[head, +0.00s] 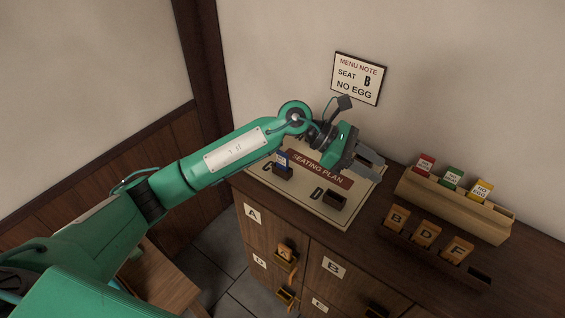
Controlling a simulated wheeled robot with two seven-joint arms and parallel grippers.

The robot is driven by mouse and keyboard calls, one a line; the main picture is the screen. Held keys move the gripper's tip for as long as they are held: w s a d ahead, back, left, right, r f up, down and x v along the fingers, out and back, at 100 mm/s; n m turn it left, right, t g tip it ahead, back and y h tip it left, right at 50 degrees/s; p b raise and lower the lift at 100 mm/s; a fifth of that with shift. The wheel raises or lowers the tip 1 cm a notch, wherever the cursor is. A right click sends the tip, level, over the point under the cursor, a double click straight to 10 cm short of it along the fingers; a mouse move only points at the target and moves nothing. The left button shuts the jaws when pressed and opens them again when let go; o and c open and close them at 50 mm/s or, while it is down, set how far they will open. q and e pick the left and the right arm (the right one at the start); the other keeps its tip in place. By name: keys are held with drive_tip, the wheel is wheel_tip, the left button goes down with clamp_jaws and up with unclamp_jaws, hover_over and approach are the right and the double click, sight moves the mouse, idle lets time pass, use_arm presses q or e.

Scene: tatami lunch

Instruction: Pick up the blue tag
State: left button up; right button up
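The blue tag (282,159) stands upright in a small dark holder (282,173) on the seating plan board (309,203), close to the letter C. My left arm reaches in from the left, and its green forearm passes just above and behind the tag. My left gripper (371,160) is to the right of the tag, over the right part of the board, and apart from the tag. Its grey fingers are seen side-on, so I cannot tell whether they are open or shut. My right gripper is not in view.
A second dark holder (334,201) by the letter D looks empty. A wooden rack (485,222) at right holds red (425,163), green (451,177) and yellow (480,190) tags. A dark tray (433,258) in front holds lettered orange pieces. A menu note (358,78) hangs on the wall.

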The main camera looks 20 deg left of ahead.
use_arm(q)
drive_tip(key=w+a+f+m+y, duration=0.3)
drive_tip(key=w+a+y, duration=0.25)
drive_tip(key=a, duration=0.25)
wheel_tip(320, 180, up, 3)
drive_tip(key=t+y, duration=0.1)
drive_tip(key=y, duration=0.7)
hover_over(282, 152)
wheel_tip(282, 152, down, 8)
drive_tip(key=p, duration=0.3)
drive_tip(key=shift+s+r, duration=0.15)
drive_tip(key=shift+d+f+p, duration=0.1)
drive_tip(key=shift+f+p, duration=0.3)
drive_tip(key=shift+p, duration=0.3)
wheel_tip(282, 152, down, 4)
drive_tip(key=p, duration=0.2)
drive_tip(key=shift+r+p, duration=0.1)
drive_tip(key=shift+p, duration=0.25)
drive_tip(key=shift+f, duration=0.4)
drive_tip(key=shift+c, duration=0.3)
clamp_jaws()
